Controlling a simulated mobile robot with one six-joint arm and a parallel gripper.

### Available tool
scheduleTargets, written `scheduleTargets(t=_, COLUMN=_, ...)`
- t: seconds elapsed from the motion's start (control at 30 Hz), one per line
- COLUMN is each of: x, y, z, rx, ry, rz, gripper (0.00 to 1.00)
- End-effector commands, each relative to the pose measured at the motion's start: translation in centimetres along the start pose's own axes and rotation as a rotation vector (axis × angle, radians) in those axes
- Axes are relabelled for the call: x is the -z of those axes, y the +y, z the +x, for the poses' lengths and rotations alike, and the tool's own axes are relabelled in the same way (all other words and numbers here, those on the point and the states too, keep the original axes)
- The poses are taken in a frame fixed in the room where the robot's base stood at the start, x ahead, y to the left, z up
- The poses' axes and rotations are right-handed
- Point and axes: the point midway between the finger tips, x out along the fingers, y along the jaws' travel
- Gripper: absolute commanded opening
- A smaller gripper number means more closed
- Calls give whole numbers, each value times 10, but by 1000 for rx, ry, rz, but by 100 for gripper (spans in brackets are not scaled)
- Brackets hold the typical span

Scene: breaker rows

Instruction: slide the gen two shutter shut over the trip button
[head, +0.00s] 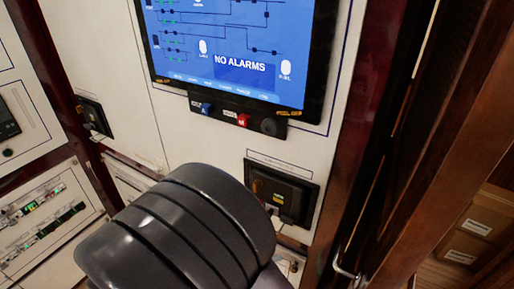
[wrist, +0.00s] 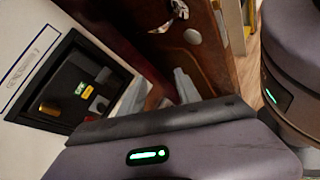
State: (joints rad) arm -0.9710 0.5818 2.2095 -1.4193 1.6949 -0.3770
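A black recessed breaker housing (head: 282,192) sits low on the white panel, under the screen; its lettering is too small to read. The wrist view shows this kind of housing (wrist: 75,85) at left, with a dark plate (wrist: 67,77), a brass knob (wrist: 48,108), green and yellow labels and a small reddish part (wrist: 98,104). I cannot tell for sure which part is the shutter or the trip button. My gripper (wrist: 158,90) seems to show as pale grey pieces right of the housing, apart from it; its opening is unclear. My arm hides it in the head view.
A screen reading NO ALARMS (head: 230,45) is above, with blue and red buttons (head: 243,120) below it. Another black fitting (head: 94,116) is on the left. A dark wood post (head: 345,150) and a metal handle (head: 343,268) stand close on the right.

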Motion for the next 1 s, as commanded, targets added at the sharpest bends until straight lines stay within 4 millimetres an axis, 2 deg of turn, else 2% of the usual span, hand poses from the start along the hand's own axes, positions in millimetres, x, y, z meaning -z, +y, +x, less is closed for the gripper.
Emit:
scheduleTargets(t=0.03, x=6, y=15, z=-25, rx=-170, ry=-56, rz=-121, gripper=40)
scheduleTargets(t=0.13, x=37, y=28, z=-61, rx=-443, ry=-129, rz=-273, gripper=40)
scheduleTargets(t=0.23, x=58, y=28, z=-83, rx=-597, ry=-166, rz=-347, gripper=40)
scheduleTargets(t=0.33, x=67, y=28, z=-88, rx=-652, ry=-178, rz=-370, gripper=40)
scheduleTargets(t=0.47, x=68, y=39, z=-72, rx=-653, ry=-179, rz=-372, gripper=40)
scheduleTargets(t=1.0, x=62, y=117, z=29, rx=-648, ry=-177, rz=-369, gripper=40)
